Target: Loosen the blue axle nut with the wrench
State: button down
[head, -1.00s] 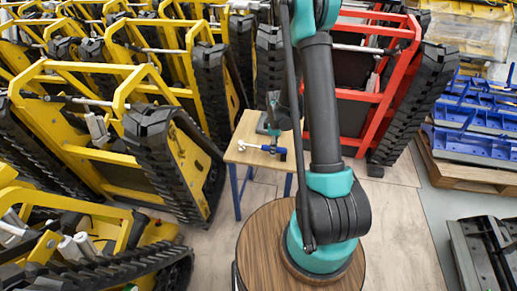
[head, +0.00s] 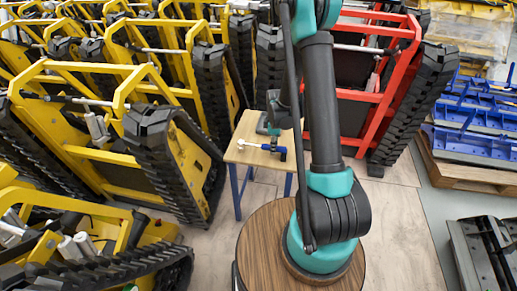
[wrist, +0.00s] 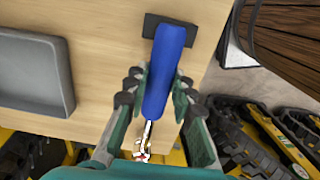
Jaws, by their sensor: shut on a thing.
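A tool with a blue handle (wrist: 163,70) and a thin metal shaft (wrist: 149,133) lies at the small wooden table; I take it for the wrench. Its far metal end is small and unclear at the bottom of the wrist view. My gripper (wrist: 158,88) has its two teal and grey fingers on either side of the blue handle and is shut on it. In the head view the blue-handled tool (head: 281,153) shows at the table's front, with its metal part pointing left. I cannot make out a blue axle nut in either view.
The small wooden table (head: 232,156) bears a grey tray (wrist: 35,70) and a black block (wrist: 153,21) by the handle. Yellow tracked carriers (head: 100,150) crowd the left. A red carrier (head: 385,97) stands right. Blue parts (head: 470,140) lie on a pallet. Open floor lies at right.

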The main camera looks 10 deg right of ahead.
jog(key=shift+r, duration=3.3)
notch_tip(320, 180, up, 8)
jog(key=s, duration=2)
